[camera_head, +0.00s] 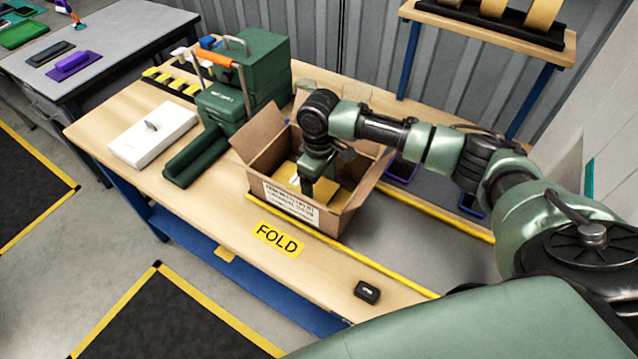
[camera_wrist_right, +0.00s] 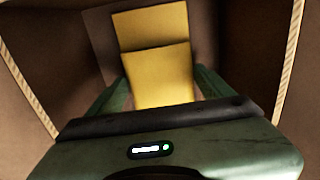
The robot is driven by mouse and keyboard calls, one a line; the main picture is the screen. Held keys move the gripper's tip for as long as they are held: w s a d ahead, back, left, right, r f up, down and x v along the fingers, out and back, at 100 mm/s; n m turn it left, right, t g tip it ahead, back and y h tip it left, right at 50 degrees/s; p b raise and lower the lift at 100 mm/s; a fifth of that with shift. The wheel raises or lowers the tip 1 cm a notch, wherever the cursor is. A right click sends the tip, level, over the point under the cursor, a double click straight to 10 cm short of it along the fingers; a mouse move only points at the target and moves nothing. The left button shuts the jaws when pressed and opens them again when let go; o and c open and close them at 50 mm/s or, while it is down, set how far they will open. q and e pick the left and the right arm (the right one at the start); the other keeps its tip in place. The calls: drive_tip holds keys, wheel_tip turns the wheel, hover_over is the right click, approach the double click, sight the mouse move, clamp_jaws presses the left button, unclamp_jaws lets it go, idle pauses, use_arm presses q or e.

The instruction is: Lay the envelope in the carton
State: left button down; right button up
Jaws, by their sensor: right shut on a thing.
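The open brown carton (camera_head: 345,222) stands on the table, with its flaps spread and a printed label on its front. My right gripper (camera_head: 307,192) reaches down inside it. The yellow envelope (camera_head: 329,194) shows inside the carton around the gripper. In the right wrist view, the envelope (camera_wrist_right: 160,72) lies between the green fingers of my right gripper (camera_wrist_right: 158,92), which is shut on it. A line crosses the yellow surface there; I cannot tell if it is a fold or an edge. Its contact with the carton floor is hidden. My left gripper is not in view.
Green cases (camera_head: 222,105) stand left of the carton, with a white box (camera_head: 153,134) farther left. A yellow strip (camera_head: 385,270) runs along the front, near a FOLD label (camera_head: 279,239) and a small black device (camera_head: 367,292). A raised shelf (camera_head: 490,25) stands behind.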

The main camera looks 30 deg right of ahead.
drive_tip(key=shift+f, duration=0.25)
idle(0.3)
drive_tip(key=o, duration=1.3)
drive_tip(key=shift+c, duration=0.9)
wheel_tip(320, 180, up, 15)
drive_tip(key=p, duration=1.7)
drive_tip(key=shift+s+f, duration=0.1)
